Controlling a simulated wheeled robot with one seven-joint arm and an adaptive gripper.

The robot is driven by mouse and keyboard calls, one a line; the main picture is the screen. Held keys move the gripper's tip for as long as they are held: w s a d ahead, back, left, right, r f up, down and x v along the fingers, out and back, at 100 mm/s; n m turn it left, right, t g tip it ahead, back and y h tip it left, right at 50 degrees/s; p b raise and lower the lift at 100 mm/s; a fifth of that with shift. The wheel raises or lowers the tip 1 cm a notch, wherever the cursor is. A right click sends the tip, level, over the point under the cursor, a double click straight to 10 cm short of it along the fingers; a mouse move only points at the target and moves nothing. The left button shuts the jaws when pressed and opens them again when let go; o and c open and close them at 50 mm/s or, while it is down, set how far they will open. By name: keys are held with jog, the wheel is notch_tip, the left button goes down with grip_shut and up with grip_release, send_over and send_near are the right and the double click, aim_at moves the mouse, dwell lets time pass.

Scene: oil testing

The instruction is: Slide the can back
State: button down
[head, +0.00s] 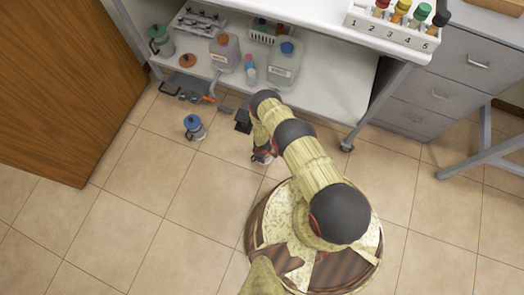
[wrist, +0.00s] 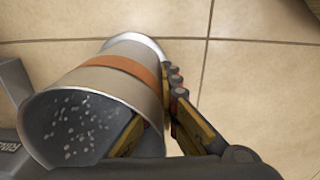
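The can (wrist: 108,85) is pale grey with an orange band and a metal rim. Its open mouth faces the wrist camera, and white specks show on its dark inside. My gripper (wrist: 155,110) has one finger inside the mouth and the other along the outer right side, with the can's wall between them; the outer finger appears to touch it. In the head view my gripper (head: 261,152) is low over the floor in front of the shelf bench. The can is mostly hidden there by my gripper and arm.
A wooden door panel (head: 70,70) is at left. A grey lettered object (wrist: 12,95) borders the can. Tiles at front left are clear.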

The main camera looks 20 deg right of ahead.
jog(key=shift+s+a, duration=0.2)
jog(key=shift+s, duration=0.05)
jog(key=c, duration=2.3)
grip_release()
jog(key=o, duration=0.3)
jog(key=shift+o, duration=0.2)
jog(key=shift+w+r, duration=0.1)
jog(key=shift+r, duration=0.9)
notch_tip(320, 180, up, 10)
